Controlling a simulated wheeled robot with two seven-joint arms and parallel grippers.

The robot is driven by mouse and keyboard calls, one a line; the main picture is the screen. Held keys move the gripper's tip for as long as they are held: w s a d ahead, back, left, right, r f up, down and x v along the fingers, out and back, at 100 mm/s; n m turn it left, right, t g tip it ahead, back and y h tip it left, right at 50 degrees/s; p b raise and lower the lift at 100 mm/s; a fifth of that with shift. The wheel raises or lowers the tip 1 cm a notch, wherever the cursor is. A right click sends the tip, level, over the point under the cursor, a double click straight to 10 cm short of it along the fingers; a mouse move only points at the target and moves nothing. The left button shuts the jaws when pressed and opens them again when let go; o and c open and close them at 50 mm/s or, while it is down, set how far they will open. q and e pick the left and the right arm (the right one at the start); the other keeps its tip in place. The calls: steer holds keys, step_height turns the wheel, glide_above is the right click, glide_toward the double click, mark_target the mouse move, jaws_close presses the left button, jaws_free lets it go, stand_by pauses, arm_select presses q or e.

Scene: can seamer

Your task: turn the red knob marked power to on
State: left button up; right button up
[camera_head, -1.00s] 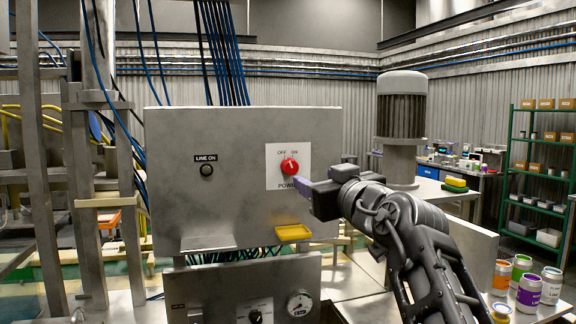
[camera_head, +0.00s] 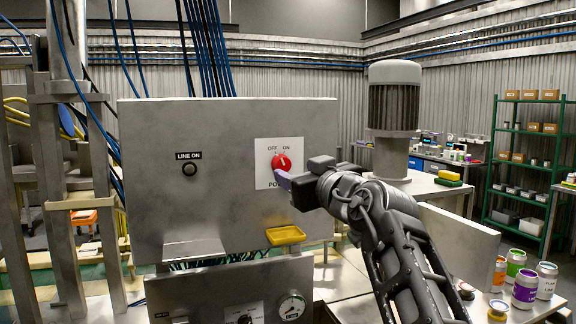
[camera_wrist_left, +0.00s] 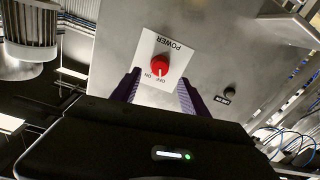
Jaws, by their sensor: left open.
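The red power knob (camera_head: 281,163) sits on a white plate (camera_head: 265,181) marked OFF, ON and POWER, on the front of a grey metal cabinet. It also shows in the left wrist view (camera_wrist_left: 160,67), upside down. Its white mark points roughly toward the OFF and ON lettering; I cannot tell exactly which word it meets. My left gripper (camera_head: 287,181) is just in front of the plate, at the knob's lower right in the head view. In the wrist view its purple fingers (camera_wrist_left: 159,82) are apart and empty, with the knob showing between them, not gripped. My right gripper is not in view.
A black LINE ON button (camera_head: 189,169) is left on the cabinet (camera_head: 225,130). A yellow tray (camera_head: 286,236) and a grey ledge (camera_head: 193,250) stick out below. A motor (camera_head: 393,105) stands behind my arm. Several paint cans (camera_head: 524,288) stand at the lower right.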

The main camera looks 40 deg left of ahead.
mark_target(284, 166)
arm_select(q)
steer(key=p+x, duration=0.1)
steer(key=x, duration=0.4)
steer(key=shift+w+a+p, duration=0.2)
steer(key=shift+a+p, duration=0.1)
steer(key=shift+p, duration=0.05)
steer(key=shift+c, duration=0.5)
jaws_close()
